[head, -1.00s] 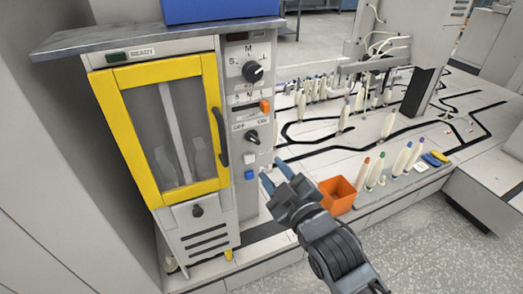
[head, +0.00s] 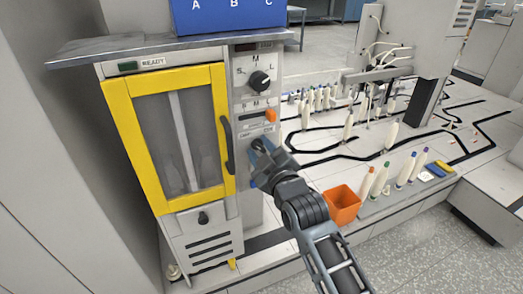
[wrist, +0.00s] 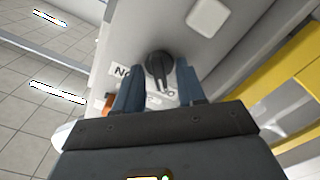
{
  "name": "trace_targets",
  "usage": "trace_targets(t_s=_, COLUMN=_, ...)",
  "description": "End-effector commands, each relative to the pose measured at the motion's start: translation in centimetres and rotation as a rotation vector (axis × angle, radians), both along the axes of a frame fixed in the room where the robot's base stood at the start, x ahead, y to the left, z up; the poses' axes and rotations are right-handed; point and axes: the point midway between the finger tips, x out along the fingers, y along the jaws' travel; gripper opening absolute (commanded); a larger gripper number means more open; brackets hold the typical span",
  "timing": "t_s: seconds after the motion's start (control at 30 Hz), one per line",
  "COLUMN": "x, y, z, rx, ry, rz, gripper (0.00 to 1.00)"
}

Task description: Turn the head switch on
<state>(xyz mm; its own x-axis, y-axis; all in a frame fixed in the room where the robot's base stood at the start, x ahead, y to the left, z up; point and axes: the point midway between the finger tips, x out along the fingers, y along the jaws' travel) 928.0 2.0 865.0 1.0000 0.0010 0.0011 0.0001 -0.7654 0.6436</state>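A small black rotary knob (wrist: 159,66) is on the grey control panel in the wrist view, with small printed labels around it that are hard to read. Its narrow pointer end points downward in that view. It looks like the head switch. My gripper (wrist: 158,66) is open, with one blue-grey finger on each side of the knob and gaps visible between. I cannot tell whether the fingers touch the panel.
A larger black selector dial (head: 260,81) is higher on the panel. A yellow-framed door (head: 117,130) with a dark handle (head: 228,145) is just left of the gripper. A white push button (wrist: 207,17) is near the knob. An orange bin (head: 342,207) stands at right.

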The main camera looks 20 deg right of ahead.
Motion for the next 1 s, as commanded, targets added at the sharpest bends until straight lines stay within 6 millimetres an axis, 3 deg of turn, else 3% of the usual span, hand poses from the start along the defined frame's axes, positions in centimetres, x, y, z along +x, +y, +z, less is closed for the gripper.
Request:
trace_targets(t_s=0.2, x=0.01, y=-0.02, z=-0.04, rx=0.0, ry=0.001, rz=-0.001, gripper=0.39)
trace_targets(t_s=0.6, x=-0.02, y=-0.01, z=-0.06, rx=0.001, ry=0.001, rz=0.0, gripper=0.03)
trace_targets(t_s=1.0, x=-0.02, y=-0.02, z=-0.06, rx=0.095, ry=0.002, rz=0.0, gripper=0.03)
